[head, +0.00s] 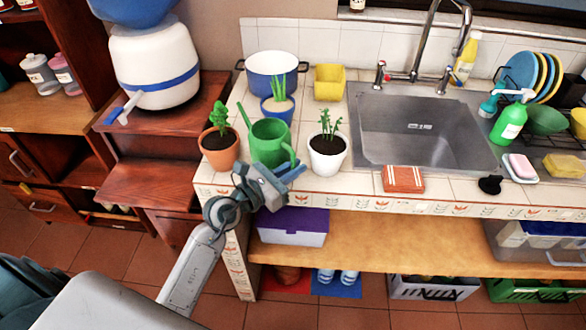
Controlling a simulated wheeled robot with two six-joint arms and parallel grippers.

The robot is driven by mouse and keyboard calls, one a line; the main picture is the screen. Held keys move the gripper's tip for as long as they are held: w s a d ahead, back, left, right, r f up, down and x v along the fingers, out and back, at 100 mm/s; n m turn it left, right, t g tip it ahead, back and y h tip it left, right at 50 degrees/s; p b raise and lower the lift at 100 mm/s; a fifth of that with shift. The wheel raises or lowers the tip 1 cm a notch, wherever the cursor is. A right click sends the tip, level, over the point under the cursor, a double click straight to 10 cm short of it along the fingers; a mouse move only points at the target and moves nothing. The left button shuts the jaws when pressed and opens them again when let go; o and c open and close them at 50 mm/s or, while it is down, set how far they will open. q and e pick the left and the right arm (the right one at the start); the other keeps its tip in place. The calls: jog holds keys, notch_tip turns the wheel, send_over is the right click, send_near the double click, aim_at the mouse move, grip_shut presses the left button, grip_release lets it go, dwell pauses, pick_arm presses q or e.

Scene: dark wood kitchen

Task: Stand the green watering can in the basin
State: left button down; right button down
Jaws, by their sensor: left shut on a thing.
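The green watering can (270,142) stands upright on the tiled counter, between a terracotta pot and a white pot, its spout pointing to the back left. My left gripper (284,174) is at the can's front right side, shut on its handle; the fingers hide part of the handle. The steel basin (420,130) is set into the counter to the right of the can, and it looks empty. My right gripper is not in view.
A terracotta pot (220,148), a white pot (327,154) and a blue pot (278,106) with plants stand close around the can. An orange-striped sponge or cloth (403,179) lies before the basin. The faucet (430,45) rises behind it. A green spray bottle (509,121) stands right.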

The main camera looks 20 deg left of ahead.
pick_arm(q)
jog(key=shift+f, duration=0.1)
jog(key=c, duration=1.5)
grip_release()
